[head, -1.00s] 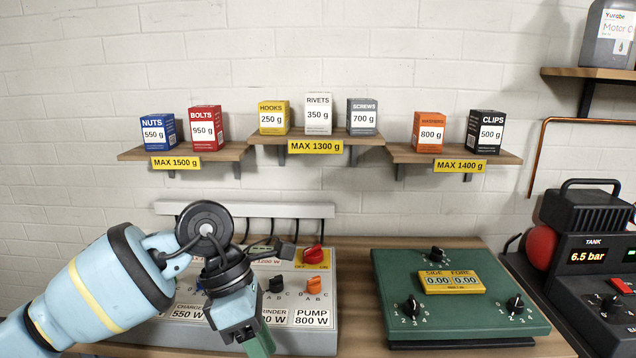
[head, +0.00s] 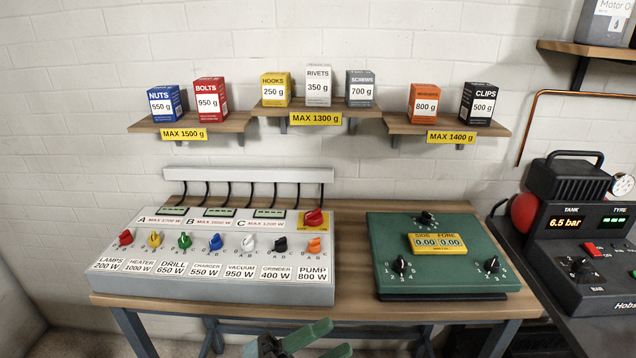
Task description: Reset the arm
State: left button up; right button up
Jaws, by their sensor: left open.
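My left gripper (head: 292,338) shows at the bottom edge of the head view, in front of and below the workbench edge. Its two green fingers are spread apart with nothing between them. Most of the left arm is out of the picture. My right gripper is not in view. The grey power panel (head: 215,290) stands on the bench with a row of coloured knobs and a red switch (head: 314,217). The green box (head: 385,268) beside it has three black knobs and a yellow display reading 0.00 and 0.00.
The wooden bench (head: 350,298) has a bare strip between the panel and green box. A black compressor (head: 575,240) stands at right, its tank reading 6.5 bar. Three wall shelves (head: 240,122) hold several labelled boxes. The floor shows below the bench.

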pick_arm(q)
jog(key=s+a+f+n+t+y+p, duration=0.4)
jog(key=a+f+n+t+y, duration=0.75)
jog(key=n, duration=0.95)
jog(key=s+a+f+n+g+y, duration=0.3)
jog(key=s+a+f+g+y, duration=0.1)
jog(key=s+f, duration=0.4)
jog(key=s+a+f+n+g+y, duration=0.4)
jog(key=s+f, duration=0.4)
jog(key=s, duration=0.4)
jog(key=shift+s+a+g+y+p, duration=0.35)
jog(key=shift+a+g, duration=0.4)
jog(key=shift+a, duration=0.05)
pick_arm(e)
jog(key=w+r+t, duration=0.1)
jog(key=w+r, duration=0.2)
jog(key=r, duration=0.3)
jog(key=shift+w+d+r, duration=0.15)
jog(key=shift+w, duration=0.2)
